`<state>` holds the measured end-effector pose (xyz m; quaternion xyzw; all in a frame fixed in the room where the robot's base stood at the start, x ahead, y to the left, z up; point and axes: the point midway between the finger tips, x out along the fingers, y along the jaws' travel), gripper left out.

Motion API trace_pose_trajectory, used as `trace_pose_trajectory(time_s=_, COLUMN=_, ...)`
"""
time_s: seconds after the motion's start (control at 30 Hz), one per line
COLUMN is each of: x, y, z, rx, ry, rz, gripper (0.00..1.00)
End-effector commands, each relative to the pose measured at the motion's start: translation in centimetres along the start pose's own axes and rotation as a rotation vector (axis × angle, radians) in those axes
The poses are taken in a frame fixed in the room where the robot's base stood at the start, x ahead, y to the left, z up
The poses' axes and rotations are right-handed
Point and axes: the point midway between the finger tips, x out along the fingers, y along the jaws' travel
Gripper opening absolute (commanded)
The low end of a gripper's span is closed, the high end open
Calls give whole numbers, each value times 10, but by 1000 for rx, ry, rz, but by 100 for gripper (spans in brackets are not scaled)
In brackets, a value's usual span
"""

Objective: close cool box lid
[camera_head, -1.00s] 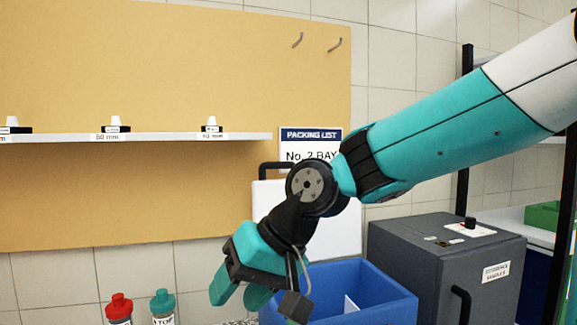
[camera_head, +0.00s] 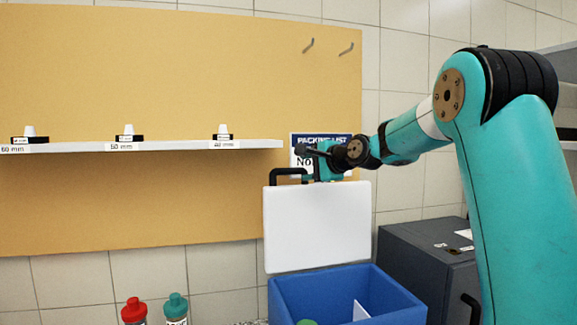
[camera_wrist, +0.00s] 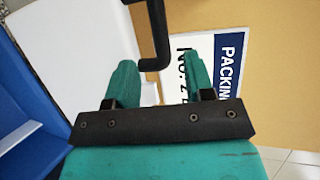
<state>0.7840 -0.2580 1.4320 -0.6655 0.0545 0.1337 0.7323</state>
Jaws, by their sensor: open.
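The cool box (camera_head: 290,291) is blue and stands open at the lower middle of the head view. Its white lid (camera_head: 317,228) stands upright at the back of the box, with a black handle (camera_head: 288,173) on its top edge. My gripper (camera_head: 318,160) is at the lid's top edge, right of the handle. There the lid (camera_wrist: 80,60) fills the left and the handle (camera_wrist: 157,35) reaches in beside the fingers. I cannot tell whether they touch.
A packing list sign (camera_head: 305,140) hangs on the tan board behind my gripper. A dark grey cabinet (camera_head: 428,265) stands right of the box. Red-capped (camera_head: 133,311) and green-capped (camera_head: 176,307) bottles stand left of it. A shelf (camera_head: 200,146) with small weights runs along the board.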

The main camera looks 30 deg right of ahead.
Motion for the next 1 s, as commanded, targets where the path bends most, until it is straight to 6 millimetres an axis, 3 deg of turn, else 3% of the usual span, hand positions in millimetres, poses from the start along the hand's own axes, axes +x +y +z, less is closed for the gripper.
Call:
trace_pose_trajectory(time_s=0.2, x=49, y=-3, z=1, rx=0, ry=-2, rz=3, gripper=48)
trace_pose_trajectory(time_s=0.4, x=78, y=-2, z=0, rx=0, ry=0, rz=2, gripper=48)
trace_pose_trajectory(time_s=0.83, x=88, y=0, z=0, rx=-1, ry=1, rz=0, gripper=48)
trace_pose_trajectory(time_s=1.0, x=88, y=0, z=0, rx=-1, ry=1, rz=0, gripper=12)
